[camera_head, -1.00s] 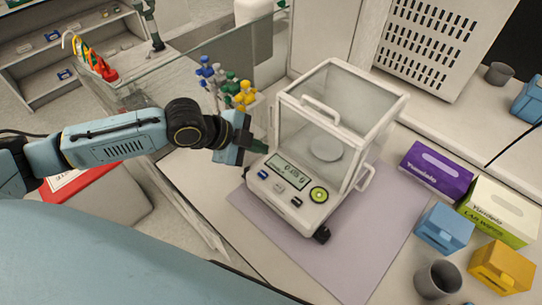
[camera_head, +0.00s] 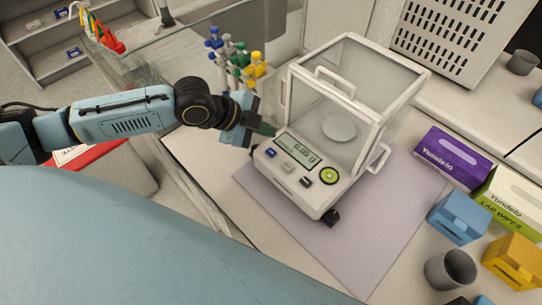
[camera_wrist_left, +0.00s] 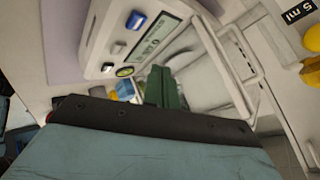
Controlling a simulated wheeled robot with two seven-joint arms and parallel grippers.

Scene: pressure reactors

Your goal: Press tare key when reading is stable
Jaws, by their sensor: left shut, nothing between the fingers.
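The white balance (camera_head: 318,200) with a clear draft shield stands on the mat. Its display (camera_head: 297,149) is lit with dark digits too small to read surely. No key label is legible. My left gripper (camera_head: 265,129) is shut and empty, its green fingertips at the display's upper left, apart from the blue key. The left wrist view shows the shut fingers (camera_wrist_left: 163,88) and the display (camera_wrist_left: 160,38). My right gripper is not in view.
A lilac mat (camera_head: 375,240) lies under the balance. A rack of coloured-capped tubes (camera_head: 238,62) stands behind my left gripper. To the right are a purple box (camera_head: 452,155), a blue box (camera_head: 459,217), a yellow box (camera_head: 513,260) and a grey cup (camera_head: 450,270).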

